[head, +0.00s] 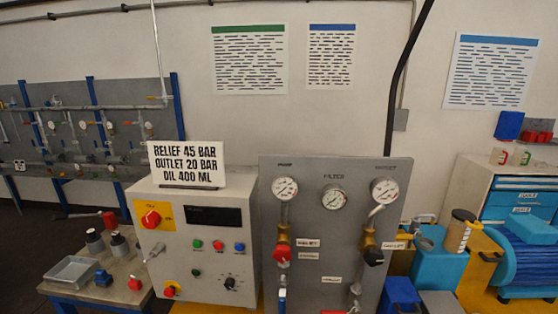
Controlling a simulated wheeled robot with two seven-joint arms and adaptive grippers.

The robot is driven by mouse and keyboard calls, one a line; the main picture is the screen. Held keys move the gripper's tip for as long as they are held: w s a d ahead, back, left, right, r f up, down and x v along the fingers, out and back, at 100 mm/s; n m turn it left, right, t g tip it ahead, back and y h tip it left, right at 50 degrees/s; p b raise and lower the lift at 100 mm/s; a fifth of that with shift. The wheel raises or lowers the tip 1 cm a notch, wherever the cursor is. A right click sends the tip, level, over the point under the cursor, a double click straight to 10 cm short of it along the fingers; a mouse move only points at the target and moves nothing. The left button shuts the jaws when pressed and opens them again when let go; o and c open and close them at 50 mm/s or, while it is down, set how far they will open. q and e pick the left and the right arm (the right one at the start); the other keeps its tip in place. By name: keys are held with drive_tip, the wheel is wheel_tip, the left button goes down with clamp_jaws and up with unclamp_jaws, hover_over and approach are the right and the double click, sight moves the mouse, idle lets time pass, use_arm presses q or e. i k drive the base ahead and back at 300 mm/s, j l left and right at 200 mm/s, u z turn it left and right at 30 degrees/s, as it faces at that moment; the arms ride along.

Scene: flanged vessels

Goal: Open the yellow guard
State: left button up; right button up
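A yellow panel-like part (480,268) with a black knob near its top stands at the right, beside a light blue box-shaped unit (436,262). It looks like the yellow guard. I cannot tell clearly whether it is open or shut, and its lower part runs out of the picture. A second yellow piece is the flat plate (145,220) behind the red rotary switch (151,219) on the control box. Neither of my grippers is in the head view.
A grey gauge panel (333,240) with pipes and valves stands in the middle. Left of it are the control box (190,265) with a sign (187,163) and a small table with a grey tray (70,272).

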sight(478, 242)
drive_tip(key=z, duration=1.65)
